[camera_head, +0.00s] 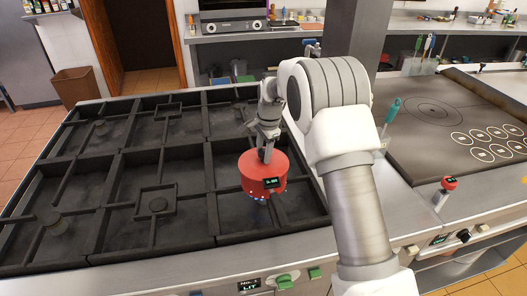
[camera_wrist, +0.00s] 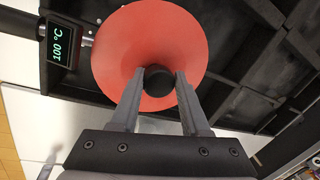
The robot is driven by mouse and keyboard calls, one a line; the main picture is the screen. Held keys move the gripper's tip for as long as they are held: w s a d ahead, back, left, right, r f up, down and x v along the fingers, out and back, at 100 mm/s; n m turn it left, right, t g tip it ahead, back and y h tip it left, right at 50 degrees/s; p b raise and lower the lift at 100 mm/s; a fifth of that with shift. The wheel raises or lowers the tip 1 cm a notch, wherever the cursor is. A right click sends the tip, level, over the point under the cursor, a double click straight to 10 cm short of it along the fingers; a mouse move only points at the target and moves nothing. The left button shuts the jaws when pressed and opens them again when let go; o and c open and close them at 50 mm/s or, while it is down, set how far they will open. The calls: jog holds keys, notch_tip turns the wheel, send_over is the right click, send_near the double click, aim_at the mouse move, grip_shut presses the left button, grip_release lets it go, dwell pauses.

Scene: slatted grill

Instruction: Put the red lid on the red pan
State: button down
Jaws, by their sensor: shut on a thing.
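The red pan (camera_head: 253,184) is on the right front part of the slatted grill, with small blue flames under it. The red lid (camera_head: 250,161) covers the pan's top; it also shows in the wrist view (camera_wrist: 125,50) as a round disc. My gripper (camera_head: 265,151) is above the lid. In the wrist view its two fingers (camera_wrist: 157,76) are shut on the lid's black knob (camera_wrist: 158,82). The lid hides the pan's rim and inside, so I cannot tell whether it rests on the rim or hangs just above. A 100 °C display (camera_wrist: 63,43) shows beside the lid.
The black slatted grill (camera_head: 155,160) is otherwise free of pans. A flat griddle (camera_head: 430,115) with several white ring marks lies to the right.

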jog(key=shift+c, duration=1.5)
grip_release()
jog(key=shift+f, duration=0.1)
notch_tip(320, 180, up, 17)
jog(key=s+d, duration=0.1)
jog(key=s, duration=0.1)
jog(key=shift+s+d+b, duration=0.3)
jog(key=shift+s+b, duration=0.1)
jog(key=shift+b, duration=0.05)
